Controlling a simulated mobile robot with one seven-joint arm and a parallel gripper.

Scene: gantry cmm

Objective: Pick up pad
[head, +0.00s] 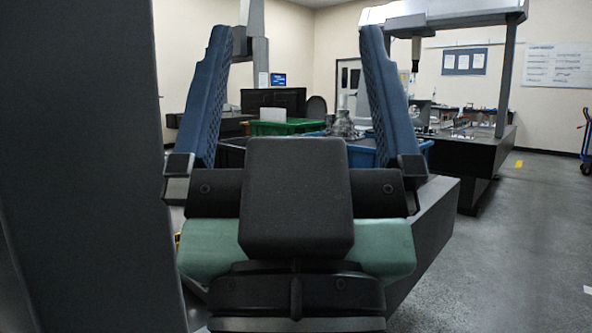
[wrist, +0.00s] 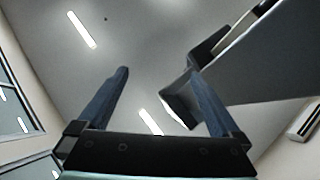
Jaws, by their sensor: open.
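My gripper (head: 296,32) is large in the head view, raised and pointing up, with its two blue ridged fingers wide apart. Nothing is between the fingertips. In the wrist view my gripper (wrist: 162,82) is open too, with only the ceiling and part of a grey structure behind the fingers. I cannot make out a pad in either view. The gripper body and my arm hide much of the middle of the head view.
Beyond the gripper are a green bin (head: 280,128), a blue bin (head: 361,155) and a metal part (head: 343,124). A gantry machine (head: 456,150) stands at right. Grey floor (head: 520,240) is open at front right. A blue trolley (head: 587,140) is at far right.

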